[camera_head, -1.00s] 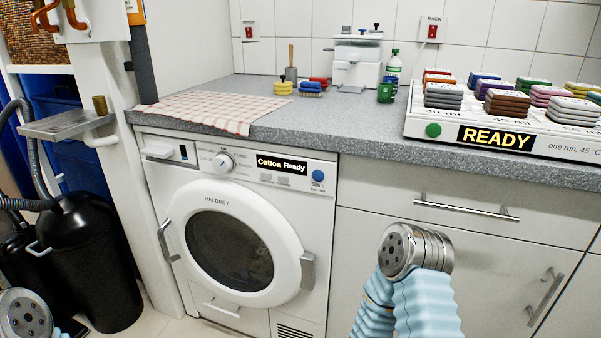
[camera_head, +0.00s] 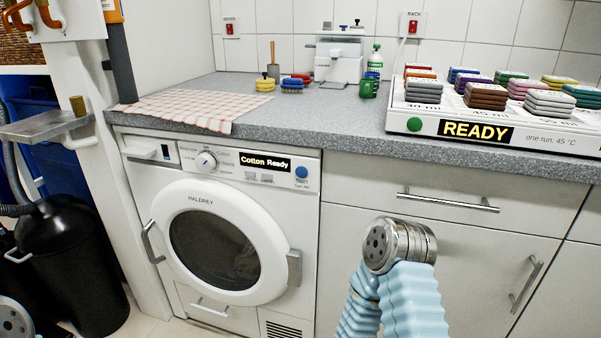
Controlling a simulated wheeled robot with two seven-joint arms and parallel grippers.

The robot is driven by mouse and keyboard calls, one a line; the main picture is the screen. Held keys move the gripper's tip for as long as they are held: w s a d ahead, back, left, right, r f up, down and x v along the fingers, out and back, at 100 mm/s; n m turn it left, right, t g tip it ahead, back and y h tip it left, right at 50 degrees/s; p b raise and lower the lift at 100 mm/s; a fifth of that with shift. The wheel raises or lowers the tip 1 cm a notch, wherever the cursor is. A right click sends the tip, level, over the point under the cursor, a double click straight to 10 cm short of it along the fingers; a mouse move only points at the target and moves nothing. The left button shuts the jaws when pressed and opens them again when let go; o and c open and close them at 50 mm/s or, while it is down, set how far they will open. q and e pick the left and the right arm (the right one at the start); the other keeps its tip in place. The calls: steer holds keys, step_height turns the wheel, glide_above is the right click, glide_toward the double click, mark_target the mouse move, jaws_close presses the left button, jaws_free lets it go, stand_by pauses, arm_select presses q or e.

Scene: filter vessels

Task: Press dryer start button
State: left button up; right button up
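The white dryer (camera_head: 135,180) stands under the counter at left centre, its round door closed. Its panel has a dial (camera_head: 206,161), a display (camera_head: 265,162) reading "Cotton Ready", and a round blue button (camera_head: 301,172) at the right end. The small print under this button is too small to read surely. Nothing covers the button. A metal-capped part of my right arm with a pale blue ribbed sleeve shows low, right of the dryer and apart from it. A similar metal part of my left arm shows at the bottom left corner. No gripper fingers are visible on either arm.
The speckled counter (camera_head: 300,115) holds a checked cloth (camera_head: 185,106), brushes, a white appliance (camera_head: 338,65) and a green mug (camera_head: 369,88). At right, a white rack unit (camera_head: 560,141) reads "READY", with a green button (camera_head: 415,125). A black bin (camera_head: 70,265) stands left.

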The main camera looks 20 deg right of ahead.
jaws_close()
stand_by(1.2)
